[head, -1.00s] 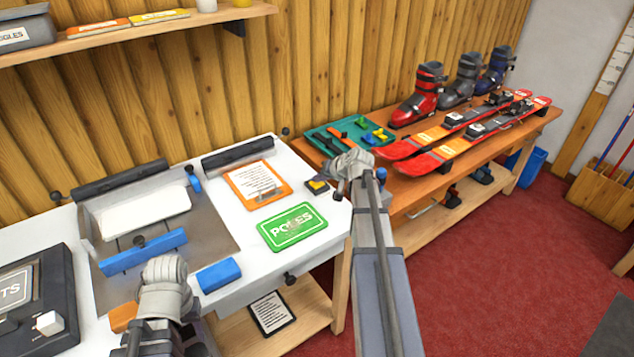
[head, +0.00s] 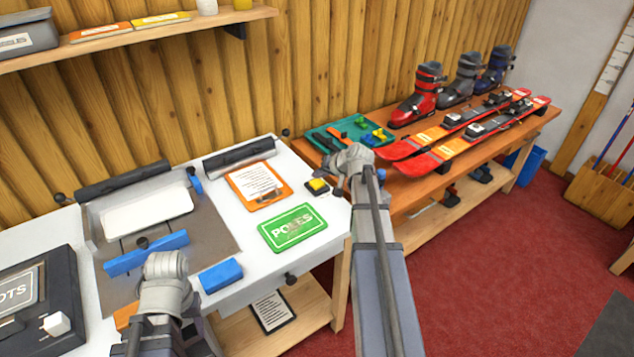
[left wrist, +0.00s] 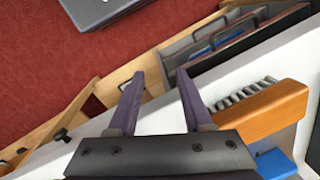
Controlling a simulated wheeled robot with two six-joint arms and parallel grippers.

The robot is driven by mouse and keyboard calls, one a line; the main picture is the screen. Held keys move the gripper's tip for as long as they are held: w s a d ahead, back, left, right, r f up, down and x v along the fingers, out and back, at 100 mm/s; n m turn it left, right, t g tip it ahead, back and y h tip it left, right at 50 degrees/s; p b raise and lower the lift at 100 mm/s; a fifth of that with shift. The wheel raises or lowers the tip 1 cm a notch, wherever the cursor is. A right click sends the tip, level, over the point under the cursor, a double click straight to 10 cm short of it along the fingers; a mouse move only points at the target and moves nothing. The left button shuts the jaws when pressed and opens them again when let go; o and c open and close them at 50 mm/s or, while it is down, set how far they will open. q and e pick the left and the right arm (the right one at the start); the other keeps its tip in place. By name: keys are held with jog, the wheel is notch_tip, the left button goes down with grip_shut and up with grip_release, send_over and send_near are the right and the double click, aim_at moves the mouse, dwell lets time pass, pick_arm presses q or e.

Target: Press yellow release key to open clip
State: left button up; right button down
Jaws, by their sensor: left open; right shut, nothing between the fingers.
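The yellow release key (head: 317,185) is a yellow top on a small dark box on the white bench, right of the orange clipboard. My right gripper (head: 341,182) is just right of it, apart as far as I can see; the wrist largely hides its shut, empty fingers. A long bar-shaped clip (head: 238,157) lies at the bench's back edge, behind the clipboard; its front face looks grey. My left gripper hangs over the bench front in the head view (head: 160,300), fingertips hidden there. In the left wrist view (left wrist: 160,88) its two fingers are apart and empty.
The orange clipboard (head: 258,184) and green POLES card (head: 292,227) lie near the key. A blue block (head: 220,275) and metal tray (head: 215,225) are near my left arm. An orange-backed brush (left wrist: 265,112) is beside the left fingers.

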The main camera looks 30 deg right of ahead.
aim_at(319, 184)
jog(key=shift+r+p, duration=2.3)
jog(key=shift+r, duration=0.15)
jog(key=shift+f, duration=0.1)
